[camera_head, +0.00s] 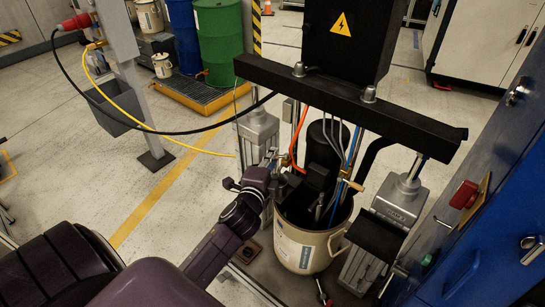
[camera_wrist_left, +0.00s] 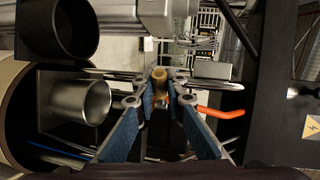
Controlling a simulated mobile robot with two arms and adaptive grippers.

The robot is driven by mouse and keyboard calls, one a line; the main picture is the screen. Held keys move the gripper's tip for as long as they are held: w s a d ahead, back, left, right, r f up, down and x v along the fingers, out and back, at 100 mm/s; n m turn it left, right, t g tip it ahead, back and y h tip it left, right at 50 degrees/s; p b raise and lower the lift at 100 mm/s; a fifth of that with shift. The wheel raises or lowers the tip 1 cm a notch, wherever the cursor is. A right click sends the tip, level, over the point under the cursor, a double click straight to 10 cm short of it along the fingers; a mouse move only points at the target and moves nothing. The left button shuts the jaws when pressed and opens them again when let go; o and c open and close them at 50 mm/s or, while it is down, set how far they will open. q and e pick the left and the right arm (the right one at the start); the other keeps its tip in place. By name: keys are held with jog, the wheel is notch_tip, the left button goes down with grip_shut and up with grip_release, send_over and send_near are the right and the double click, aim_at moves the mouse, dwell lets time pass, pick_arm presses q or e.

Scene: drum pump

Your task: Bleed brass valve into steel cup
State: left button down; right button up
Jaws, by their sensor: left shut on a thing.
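My left gripper (camera_head: 272,158) reaches in from the left to the near side of the pump, above the drum's left rim. In the left wrist view its two fingertips (camera_wrist_left: 160,82) close around a small brass piece that looks like the brass valve (camera_wrist_left: 157,74). The fingers hide part of it. The steel cup (camera_wrist_left: 82,100) appears as a shiny open cylinder beside the left finger, apart from it, in front of a dark plate. I cannot make out the cup in the head view. My right gripper is in neither view.
The cream drum (camera_head: 305,247) stands under the pump, with an orange hose (camera_head: 297,140) and several thin tubes above it. A black crossbeam (camera_head: 350,105) and control box (camera_head: 345,40) hang over it. A blue cabinet (camera_head: 470,245) stands at the right. The floor at left is mostly clear.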

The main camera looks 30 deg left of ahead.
pick_arm(q)
jog(key=shift+s+d+n+y, duration=0.1)
jog(key=shift+n+y, duration=0.2)
jog(key=shift+y, duration=0.1)
jog(key=c, duration=2)
grip_release()
jog(key=shift+o, duration=0.2)
jog(key=v, duration=1.2)
